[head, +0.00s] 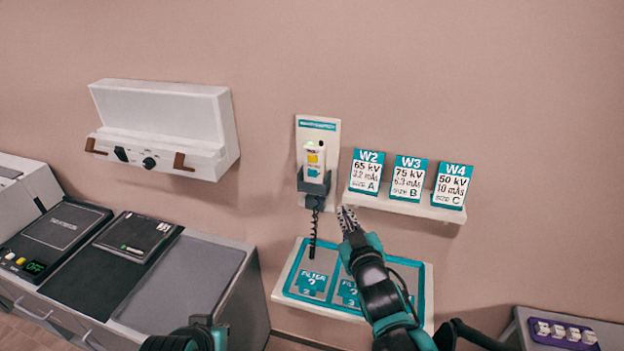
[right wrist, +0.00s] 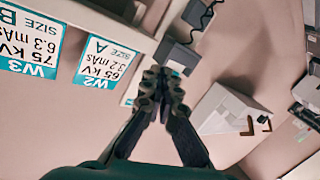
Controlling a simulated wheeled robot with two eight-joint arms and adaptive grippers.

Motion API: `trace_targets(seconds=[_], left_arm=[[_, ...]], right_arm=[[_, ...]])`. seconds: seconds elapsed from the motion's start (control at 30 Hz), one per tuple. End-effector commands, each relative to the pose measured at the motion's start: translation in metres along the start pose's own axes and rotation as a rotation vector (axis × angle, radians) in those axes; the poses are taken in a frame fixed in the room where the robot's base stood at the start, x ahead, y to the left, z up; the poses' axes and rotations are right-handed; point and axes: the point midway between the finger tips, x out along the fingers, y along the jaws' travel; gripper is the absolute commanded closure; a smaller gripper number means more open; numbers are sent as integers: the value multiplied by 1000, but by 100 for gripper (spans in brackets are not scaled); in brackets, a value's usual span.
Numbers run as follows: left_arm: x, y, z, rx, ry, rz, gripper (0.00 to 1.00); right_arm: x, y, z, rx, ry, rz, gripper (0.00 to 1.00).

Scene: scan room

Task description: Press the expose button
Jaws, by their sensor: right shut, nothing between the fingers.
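A small white hand switch (head: 314,157) with yellow and teal marks sits in a dark holder (head: 314,186) on a white wall plate (head: 329,134). A coiled black cord (head: 313,232) hangs below it. I cannot read which control is the expose button. My right gripper (head: 346,217) is shut and empty, in front of the wall, below and right of the holder. In the right wrist view its fingertips (right wrist: 164,80) meet, with the holder (right wrist: 180,56) beyond them. Only part of my left arm shows at the bottom of the head view; its fingers are out of sight.
A shelf (head: 405,206) holds cards W2, W3 and W4. A filter tray (head: 278,291) lies below my right gripper. A white wall box (head: 165,115) hangs left. A console (head: 35,268) with small buttons and an OFF display stands far left.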

Motion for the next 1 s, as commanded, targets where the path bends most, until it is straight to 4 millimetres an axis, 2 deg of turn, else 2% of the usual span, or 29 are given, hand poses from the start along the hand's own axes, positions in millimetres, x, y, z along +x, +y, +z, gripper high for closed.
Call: trace_targets(seconds=[0.03,0.13,0.3,0.4,0.57,0.87,1.0], left_arm=[[4,0,3,0,0,0,100],[8,0,6,0,0,0,100],[12,0,8,0,0,0,100],[13,0,9,0,0,0,100],[13,0,9,0,0,0,100],[13,0,9,0,0,0,100],[13,0,9,0,0,0,100]], right_arm=[[12,-14,-8,-27,77,-18,100],[23,-39,-26,-74,222,-52,100],[27,-75,-44,-126,401,-104,100],[25,-87,-50,-143,459,-124,100],[24,-94,-53,-151,493,-135,100],[24,-93,-53,-151,491,-134,100],[31,-90,-53,-153,491,-132,100]])
